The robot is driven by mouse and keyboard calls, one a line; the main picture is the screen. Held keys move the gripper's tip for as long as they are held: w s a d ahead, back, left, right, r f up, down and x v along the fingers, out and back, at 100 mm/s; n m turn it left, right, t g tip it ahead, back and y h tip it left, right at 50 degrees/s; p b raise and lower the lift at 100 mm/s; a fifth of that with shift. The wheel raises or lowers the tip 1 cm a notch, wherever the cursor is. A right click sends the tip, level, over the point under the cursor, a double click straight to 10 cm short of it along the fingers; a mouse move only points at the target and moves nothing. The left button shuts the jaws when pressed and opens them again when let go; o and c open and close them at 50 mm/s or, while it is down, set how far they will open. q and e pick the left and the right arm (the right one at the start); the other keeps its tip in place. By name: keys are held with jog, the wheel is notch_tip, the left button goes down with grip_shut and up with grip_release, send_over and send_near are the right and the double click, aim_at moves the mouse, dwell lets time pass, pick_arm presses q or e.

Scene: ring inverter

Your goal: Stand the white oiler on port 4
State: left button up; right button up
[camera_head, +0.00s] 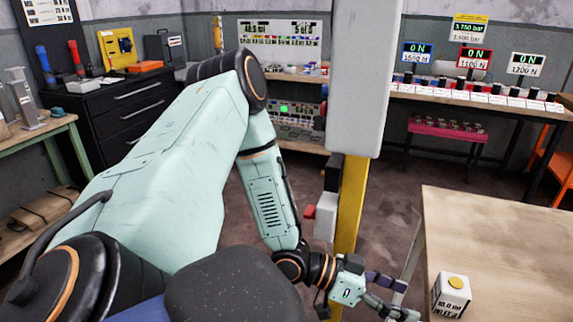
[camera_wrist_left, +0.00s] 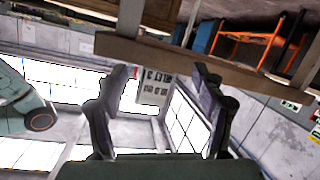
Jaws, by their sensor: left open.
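A white block (camera_head: 452,295) with a round yellow top and a printed label stands near the left edge of the wooden table at the lower right. I cannot tell whether it is the white oiler. It also shows, upside down, in the left wrist view (camera_wrist_left: 153,86), between my fingers in the picture. My left gripper (camera_head: 402,298) is open and empty, left of the block and apart from it; its fingers frame the left wrist view (camera_wrist_left: 164,85). I cannot make out which place is port 4. My right gripper is not in view.
The wooden table (camera_head: 510,235) is otherwise bare where it shows. A yellow post (camera_head: 350,205) stands behind my left forearm. A far bench (camera_head: 480,98) carries several labelled items under displays. A black drawer cabinet (camera_head: 125,110) stands at the back left.

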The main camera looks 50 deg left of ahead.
pick_arm(q)
jog(key=s+f+n+g+y, duration=0.5)
jog(key=s+f+g+y, duration=0.2)
jog(key=s+f, duration=0.8)
jog(key=shift+s+d+f+n+y, duration=0.3)
jog(key=shift+s+y, duration=0.4)
jog(key=shift+s, duration=0.55)
jog(key=s+a, duration=0.1)
jog(key=s, duration=0.1)
jog(key=s+g+y, duration=0.1)
jog(key=s, duration=0.1)
jog(key=s+a+n+g+y, duration=0.1)
jog(key=s, duration=0.1)
jog(key=shift+s+a+f, duration=0.3)
jog(key=shift+a+f, duration=0.05)
jog(key=shift+o, duration=0.4)
jog(key=shift+s+a+g+y, duration=0.2)
jog(key=shift+s+g+y, duration=0.1)
jog(key=shift+s, duration=0.05)
